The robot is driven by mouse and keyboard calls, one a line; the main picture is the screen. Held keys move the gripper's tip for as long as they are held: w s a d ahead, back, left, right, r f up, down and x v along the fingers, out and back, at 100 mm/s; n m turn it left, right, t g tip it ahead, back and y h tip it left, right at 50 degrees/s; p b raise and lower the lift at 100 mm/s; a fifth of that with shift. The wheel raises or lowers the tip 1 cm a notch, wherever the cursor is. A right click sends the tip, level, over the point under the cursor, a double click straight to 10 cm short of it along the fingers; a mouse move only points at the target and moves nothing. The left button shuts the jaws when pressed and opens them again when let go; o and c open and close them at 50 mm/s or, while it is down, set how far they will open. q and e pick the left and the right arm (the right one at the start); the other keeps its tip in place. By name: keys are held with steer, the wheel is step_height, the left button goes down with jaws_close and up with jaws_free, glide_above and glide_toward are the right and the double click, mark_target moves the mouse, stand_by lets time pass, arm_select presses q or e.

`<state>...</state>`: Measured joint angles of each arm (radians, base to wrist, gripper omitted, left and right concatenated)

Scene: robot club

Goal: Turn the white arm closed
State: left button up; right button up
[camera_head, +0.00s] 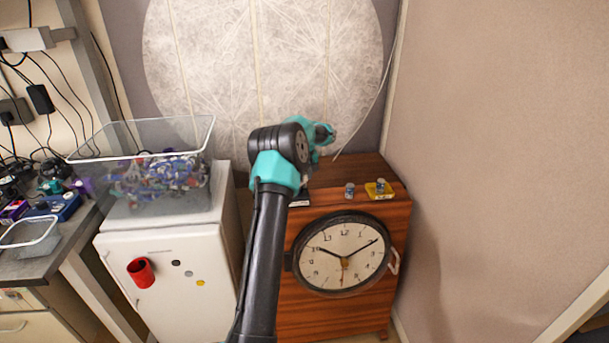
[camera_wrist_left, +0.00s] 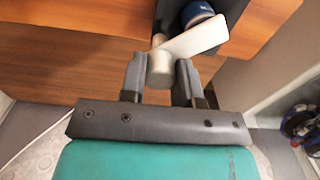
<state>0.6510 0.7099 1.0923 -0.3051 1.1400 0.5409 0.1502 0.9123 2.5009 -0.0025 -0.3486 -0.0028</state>
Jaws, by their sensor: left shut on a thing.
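The white arm (camera_wrist_left: 200,38) shows in the left wrist view as a flat lever slanting up to the right over a dark block (camera_wrist_left: 236,12). A pale grey round post (camera_wrist_left: 160,64) sits at its lower left end. My left gripper (camera_wrist_left: 160,82) is shut on this post, with one finger on each side. The lever's right part lies over a round blue-topped thing (camera_wrist_left: 196,14) on the block. In the head view my left gripper (camera_head: 322,133) is above the wooden cabinet's back, and my own arm hides the white arm. My right gripper is out of view.
The wooden cabinet (camera_head: 350,319) carries a clock (camera_head: 342,252) on its front. Two small jars (camera_head: 350,190) stand on top, one on a yellow pad (camera_head: 373,193). A white fridge (camera_head: 165,250) with a clear bin (camera_head: 140,140) stands to the left. A wall rises at the right.

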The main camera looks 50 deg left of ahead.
arm_select(q)
steer(key=o, duration=0.9)
step_height(320, 180, up, 18)
steer(key=shift+f, duration=0.25)
stand_by(0.6)
